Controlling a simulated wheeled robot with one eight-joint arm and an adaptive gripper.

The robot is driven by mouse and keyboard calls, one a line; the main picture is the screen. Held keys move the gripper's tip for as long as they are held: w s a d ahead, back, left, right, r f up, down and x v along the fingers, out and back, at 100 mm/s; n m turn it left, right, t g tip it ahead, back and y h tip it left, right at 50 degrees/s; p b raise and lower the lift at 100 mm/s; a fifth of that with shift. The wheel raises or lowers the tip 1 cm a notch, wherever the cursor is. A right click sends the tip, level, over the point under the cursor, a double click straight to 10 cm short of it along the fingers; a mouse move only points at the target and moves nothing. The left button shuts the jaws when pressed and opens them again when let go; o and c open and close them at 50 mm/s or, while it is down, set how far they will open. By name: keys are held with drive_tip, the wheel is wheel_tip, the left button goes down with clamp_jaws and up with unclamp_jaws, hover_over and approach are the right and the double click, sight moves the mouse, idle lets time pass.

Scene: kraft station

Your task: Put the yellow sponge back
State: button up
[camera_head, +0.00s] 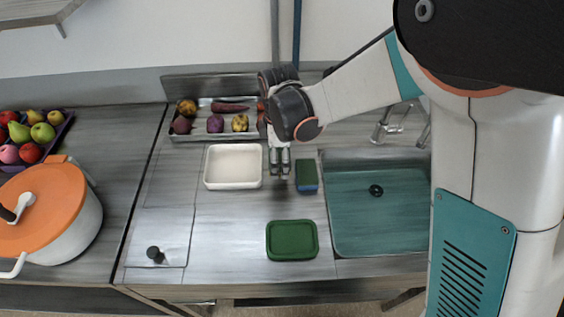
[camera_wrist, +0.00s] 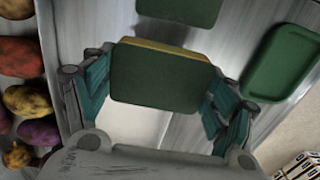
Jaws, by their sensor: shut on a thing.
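My gripper (camera_head: 280,168) points down over the counter, between the white tray (camera_head: 233,166) and a sponge with a green top and blue side (camera_head: 307,175). In the wrist view my gripper (camera_wrist: 160,98) is shut on the yellow sponge (camera_wrist: 155,75), whose green face is toward the camera and whose yellow edge shows along the top. The yellow sponge cannot be made out in the head view. The white tray also shows partly behind the held sponge in the wrist view (camera_wrist: 130,122). The other green-topped sponge is at the top there (camera_wrist: 180,10).
A green tray (camera_head: 291,240) lies on the front counter. The sink (camera_head: 375,215) is to the right. A metal tray of vegetables (camera_head: 215,124) stands at the back. An orange-lidded pot (camera_head: 45,215) and a fruit crate (camera_head: 35,138) are at left. The left-front counter is mostly clear.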

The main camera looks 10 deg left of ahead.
drive_tip(key=shift+f+b, duration=0.6)
drive_tip(key=shift+f, duration=2.35)
drive_tip(key=shift+f, duration=0.2)
drive_tip(key=o, duration=1)
drive_tip(key=shift+r, duration=0.1)
wheel_tip(320, 180, up, 12)
drive_tip(key=p, duration=0.2)
drive_tip(key=shift+r+p, duration=0.1)
drive_tip(key=shift+p, duration=0.25)
